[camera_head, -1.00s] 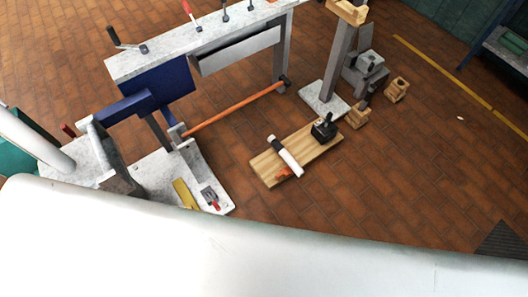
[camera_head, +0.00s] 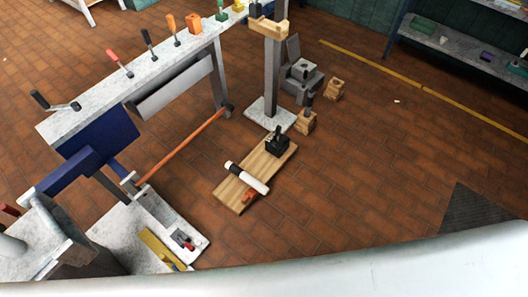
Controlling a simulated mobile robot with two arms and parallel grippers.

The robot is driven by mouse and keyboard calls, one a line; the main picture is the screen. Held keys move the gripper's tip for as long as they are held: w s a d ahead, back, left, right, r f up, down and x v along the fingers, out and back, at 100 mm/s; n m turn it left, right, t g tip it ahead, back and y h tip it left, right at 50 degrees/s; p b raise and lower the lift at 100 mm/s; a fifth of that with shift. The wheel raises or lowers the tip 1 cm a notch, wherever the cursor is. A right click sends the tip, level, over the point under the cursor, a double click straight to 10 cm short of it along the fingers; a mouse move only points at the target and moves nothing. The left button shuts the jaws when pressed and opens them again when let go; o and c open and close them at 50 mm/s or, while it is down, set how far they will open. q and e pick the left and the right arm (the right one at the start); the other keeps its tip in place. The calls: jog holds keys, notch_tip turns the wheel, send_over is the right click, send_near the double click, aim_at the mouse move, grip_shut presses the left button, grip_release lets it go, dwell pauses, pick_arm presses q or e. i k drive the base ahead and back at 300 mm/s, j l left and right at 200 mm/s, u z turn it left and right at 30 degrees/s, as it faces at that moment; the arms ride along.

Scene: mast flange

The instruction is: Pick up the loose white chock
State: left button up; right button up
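I cannot pick out a white chock with certainty. A tiny white piece (camera_head: 397,100) lies on the brown tiled floor at the right, near the yellow line; it is too small to identify. A white cylinder with a dark end (camera_head: 252,180) lies across a wooden board (camera_head: 229,194) on the floor, beside a small orange piece (camera_head: 248,197). Neither of my grippers is in view.
A long bench (camera_head: 150,75) with several upright handles stands at upper left. An orange rod (camera_head: 182,148) runs below it. A grey post (camera_head: 272,85) stands behind the board. Shelves (camera_head: 460,42) stand at upper right. Floor right of the board is mostly clear.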

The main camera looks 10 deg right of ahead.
aim_at(443, 40)
jog(key=z, duration=1.45)
jog(key=i, duration=3.3)
